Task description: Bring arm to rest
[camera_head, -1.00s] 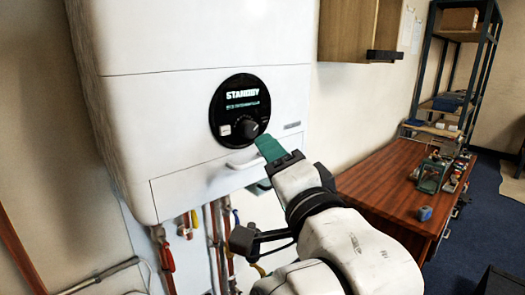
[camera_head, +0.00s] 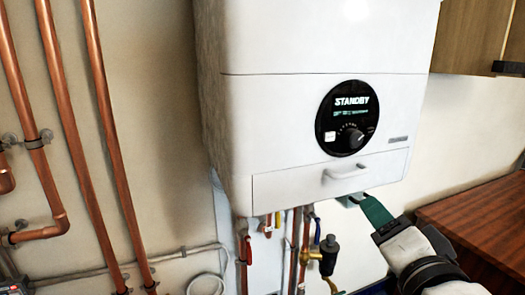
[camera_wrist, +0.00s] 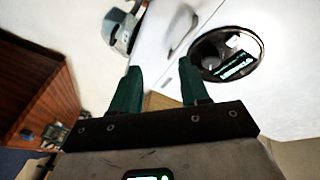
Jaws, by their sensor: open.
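My gripper (camera_head: 360,204) is at the lower right in the head view, just below the lower right edge of the white boiler (camera_head: 290,130). Its green fingers are apart and hold nothing; they also show in the wrist view (camera_wrist: 160,69). The boiler's round black panel (camera_head: 347,117) reads STANDBY and has a dark knob (camera_head: 351,138). The panel lies above the gripper in the head view and right of the fingers in the wrist view (camera_wrist: 227,54). I cannot tell whether a finger touches the boiler.
Copper pipes (camera_head: 68,130) run up the wall at left. Pipes and a brass valve (camera_head: 323,256) hang below the boiler. A pull handle (camera_head: 347,172) sticks out above my gripper. A wooden bench (camera_head: 485,215) is at right, under a wall cupboard (camera_head: 475,38).

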